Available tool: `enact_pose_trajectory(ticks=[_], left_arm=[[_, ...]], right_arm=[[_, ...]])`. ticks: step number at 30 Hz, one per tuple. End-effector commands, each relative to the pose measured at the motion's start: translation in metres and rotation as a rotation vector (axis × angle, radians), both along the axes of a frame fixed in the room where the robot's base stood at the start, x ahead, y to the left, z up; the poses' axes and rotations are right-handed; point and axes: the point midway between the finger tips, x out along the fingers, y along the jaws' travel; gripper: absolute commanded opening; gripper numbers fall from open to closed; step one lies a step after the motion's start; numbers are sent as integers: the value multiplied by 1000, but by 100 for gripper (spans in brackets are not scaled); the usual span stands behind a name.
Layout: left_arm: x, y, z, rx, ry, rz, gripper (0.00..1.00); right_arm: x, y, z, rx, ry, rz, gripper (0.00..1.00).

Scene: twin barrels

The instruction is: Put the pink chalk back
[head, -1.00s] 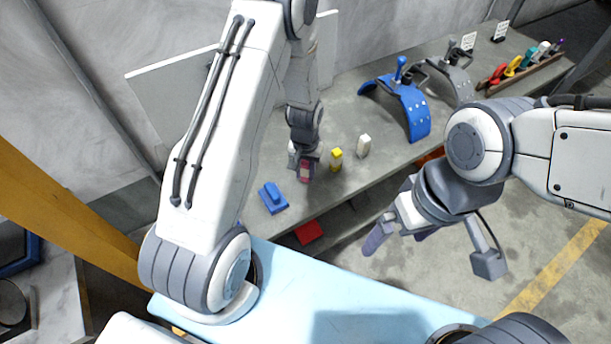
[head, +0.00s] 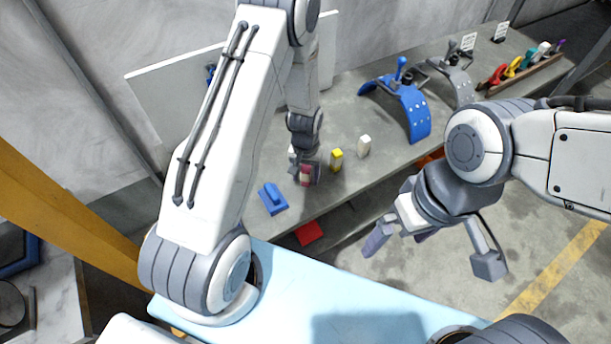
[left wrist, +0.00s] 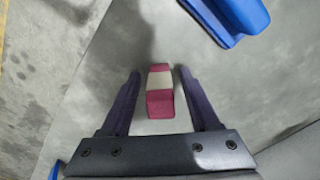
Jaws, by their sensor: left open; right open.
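The pink chalk (head: 305,175), a short block with a pale band, stands on the grey bench beside the yellow chalk. My left gripper (head: 305,172) is at the pink chalk and partly covers it. In the left wrist view the pink chalk (left wrist: 160,92) lies between the two spread fingers of my left gripper (left wrist: 160,98), with a gap on each side. The left gripper is open. My right gripper (head: 430,250) is open and empty, in front of the bench edge, away from the chalks.
A yellow chalk (head: 337,159) and a white chalk (head: 364,146) stand to the right. A blue block with a handle (head: 272,199) sits at the front left. Blue (head: 407,108) and grey (head: 455,83) curved stands are further back. A rack of coloured items (head: 525,73) is at the far right.

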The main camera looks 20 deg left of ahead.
Motion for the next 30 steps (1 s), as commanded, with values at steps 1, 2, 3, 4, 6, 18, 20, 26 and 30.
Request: enact_pose_trajectory(ticks=[1,2,3,4,6,18,20,26,30], left_arm=[[1,0,9,0,-4,0,62],[1,0,14,0,-5,0,62],[2,0,22,0,-6,0,62],[1,0,28,0,-5,0,62],[2,0,44,0,-6,0,62],[1,0,111,0,-3,0,62],[0,-1,115,0,-2,-2,62],[-16,-39,157,-7,-17,-109,62],[-62,-91,210,-23,-30,-284,62]], right_arm=[[0,0,2,0,0,0,100],[0,0,3,0,0,0,100],[0,0,5,0,0,0,100],[0,0,6,0,0,0,100],[0,0,8,0,0,0,100],[0,0,18,0,0,0,100],[0,0,18,0,0,0,100],[0,0,18,0,0,0,100],[0,0,18,0,0,0,100]])
